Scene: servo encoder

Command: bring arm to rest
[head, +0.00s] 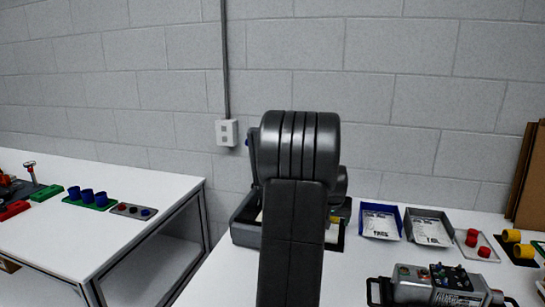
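My arm stands folded in the middle of the head view, with a dark link rising to a thick ribbed joint in front of the wall. My gripper cannot be made out, and I cannot tell whether it holds anything. The arm hides the middle of a dark grey tray (243,234) on the right-hand table (215,285).
Right table: blue bin (381,208), grey bin (430,213), red pieces on a plate (460,236), yellow pieces (512,236), grey device (440,287). Left table (65,240): blue cups (87,197), green block (46,192). A gap separates the tables. Wall outlet (226,132) behind.

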